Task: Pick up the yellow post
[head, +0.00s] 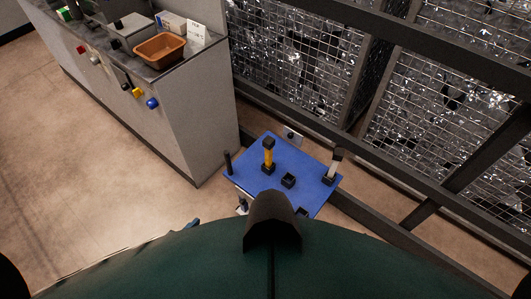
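The yellow post (268,157) stands upright on a small blue-topped table (310,167). It has a black cap, and its foot is in a black square socket. A white post (335,168) with a black cap stands in a socket near the table's right corner. An empty-looking black socket (288,180) lies between them. I cannot make out either gripper in the head view.
A short black post (228,163) stands at the table's left corner. A grey counter (185,105) with an orange-brown bin (160,47) and coloured knobs is at the upper left. A wire-mesh fence (300,60) runs behind the table. Floor (90,190) is clear at left.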

